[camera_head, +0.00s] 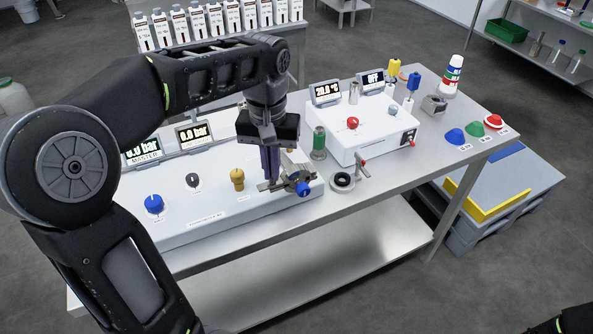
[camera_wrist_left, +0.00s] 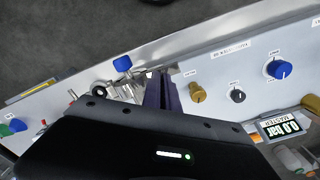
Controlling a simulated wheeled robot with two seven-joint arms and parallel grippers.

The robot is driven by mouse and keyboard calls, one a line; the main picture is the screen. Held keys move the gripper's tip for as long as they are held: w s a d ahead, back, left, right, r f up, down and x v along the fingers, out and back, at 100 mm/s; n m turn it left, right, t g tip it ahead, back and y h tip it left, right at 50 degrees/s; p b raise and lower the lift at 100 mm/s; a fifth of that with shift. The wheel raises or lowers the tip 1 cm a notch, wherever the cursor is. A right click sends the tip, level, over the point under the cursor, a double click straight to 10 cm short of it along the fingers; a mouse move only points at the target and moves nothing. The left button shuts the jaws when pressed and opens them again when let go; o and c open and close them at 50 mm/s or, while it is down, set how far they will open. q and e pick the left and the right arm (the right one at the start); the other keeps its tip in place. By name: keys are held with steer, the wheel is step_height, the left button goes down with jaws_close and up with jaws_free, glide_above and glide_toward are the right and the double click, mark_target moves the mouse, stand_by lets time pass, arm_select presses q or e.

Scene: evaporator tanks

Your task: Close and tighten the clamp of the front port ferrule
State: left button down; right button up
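The front port, with a metal ferrule and clamp (camera_head: 272,186), is at the right front of the white control panel. A blue knob (camera_head: 303,189) sits at its right end and also shows in the left wrist view (camera_wrist_left: 122,63). My left gripper (camera_head: 270,182) points down just left of the knob, its dark purple fingers close together with nothing clear between them. The fingers (camera_wrist_left: 163,80) also show beside the metal port parts in the left wrist view. They partly hide the clamp, so its closure and any contact are unclear. My right gripper is not in view.
The white panel (camera_head: 215,205) carries a blue dial (camera_head: 154,204), a black dial (camera_head: 193,180) and a brass knob (camera_head: 237,177). A white heater box (camera_head: 375,135), a green-topped cylinder (camera_head: 319,143) and a dark ring (camera_head: 342,181) stand to the right.

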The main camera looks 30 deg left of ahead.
arm_select(q)
steer(key=shift+m, duration=1)
steer(key=shift+m+p, duration=0.35)
steer(key=shift+m, duration=0.85)
steer(key=shift+m, duration=1.1)
steer(key=shift+m+p, duration=0.45)
steer(key=shift+m, duration=0.65)
